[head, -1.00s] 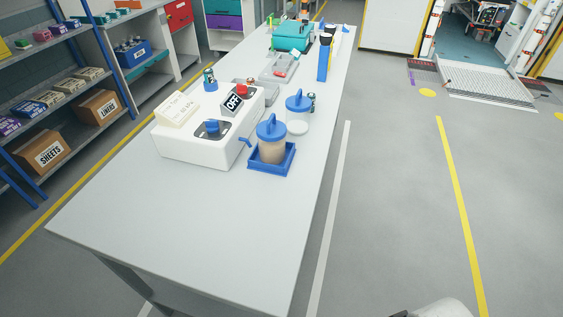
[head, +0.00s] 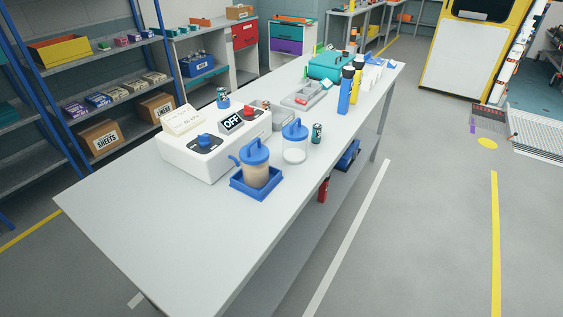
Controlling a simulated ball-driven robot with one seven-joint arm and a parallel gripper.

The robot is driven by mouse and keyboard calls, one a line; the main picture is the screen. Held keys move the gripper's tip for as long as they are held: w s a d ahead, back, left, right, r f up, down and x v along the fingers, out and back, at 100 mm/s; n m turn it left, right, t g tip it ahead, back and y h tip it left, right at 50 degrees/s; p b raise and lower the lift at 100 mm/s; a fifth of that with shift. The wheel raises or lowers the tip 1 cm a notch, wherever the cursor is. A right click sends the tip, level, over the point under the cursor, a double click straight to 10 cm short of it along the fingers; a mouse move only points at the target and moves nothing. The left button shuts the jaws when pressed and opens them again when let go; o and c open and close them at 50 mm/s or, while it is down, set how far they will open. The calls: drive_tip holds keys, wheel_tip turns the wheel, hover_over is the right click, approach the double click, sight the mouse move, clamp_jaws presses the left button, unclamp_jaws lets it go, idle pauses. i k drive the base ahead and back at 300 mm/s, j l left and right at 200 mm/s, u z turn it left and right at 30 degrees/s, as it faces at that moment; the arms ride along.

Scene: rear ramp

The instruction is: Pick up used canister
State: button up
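A canister with a blue lid and tan contents (head: 256,174) stands upright in a blue tray (head: 275,187) on the table's near half. A short blue spout or hose sticks out on its left side, toward the white machine. A second canister with a blue lid (head: 295,152), clear with a white lower part, stands just behind it to the right, outside the tray. The tan one looks like the used canister. My gripper is not in view.
A white machine (head: 190,160) with an OFF sign, a blue knob and a red knob stands left of the tray. A small can (head: 317,133) and blue and yellow bottles (head: 347,90) are further back. The table's near end (head: 170,215) is bare. Open floor (head: 420,230) lies right.

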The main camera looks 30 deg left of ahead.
sight(255, 157)
drive_tip(key=j, duration=0.75)
drive_tip(key=k+j+z, duration=0.1)
drive_tip(key=j, duration=1.4)
drive_tip(key=k+z, duration=0.05)
